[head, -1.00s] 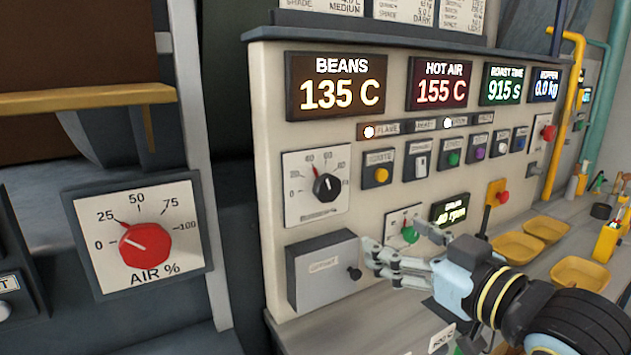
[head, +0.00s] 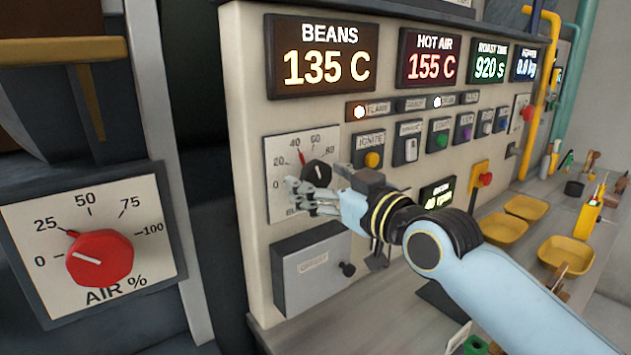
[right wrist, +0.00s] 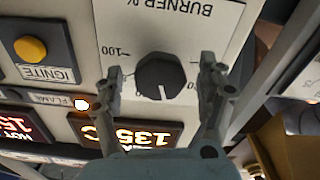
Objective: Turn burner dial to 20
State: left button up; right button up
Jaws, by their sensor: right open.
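The burner dial (head: 317,173) is a black knob on a white scale plate on the panel, partly hidden by my gripper in the head view. A red mark shows near the 40 label. In the right wrist view the knob (right wrist: 161,76) sits upside down under the words BURNER %, with a white line on its face. My right gripper (head: 315,190) is open at the dial. In the right wrist view its fingers (right wrist: 162,66) stand on either side of the knob, with gaps to it. My left gripper is not in view.
The red AIR % dial (head: 99,257) is on a separate plate at the left. A grey box (head: 312,272) with a small knob juts out below the burner plate. The ignite button (head: 372,160) is close by at the right. Yellow trays (head: 503,228) stand on the counter.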

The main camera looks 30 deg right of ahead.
jog(key=shift+w+a, duration=0.1)
jog(key=shift+w, duration=0.6)
jog(key=c, duration=1.2)
jog(key=shift+n+b, duration=0.7)
jog(key=shift+b, duration=0.05)
jog(key=shift+n+b, duration=0.95)
jog(key=shift+n, duration=0.15)
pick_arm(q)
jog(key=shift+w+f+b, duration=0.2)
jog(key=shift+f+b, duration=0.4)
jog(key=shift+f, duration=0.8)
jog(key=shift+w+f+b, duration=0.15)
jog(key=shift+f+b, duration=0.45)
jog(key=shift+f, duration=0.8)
pick_arm(e)
jog(key=shift+n, duration=2)
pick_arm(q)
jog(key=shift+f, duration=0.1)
pick_arm(e)
jog(key=shift+r, duration=0.1)
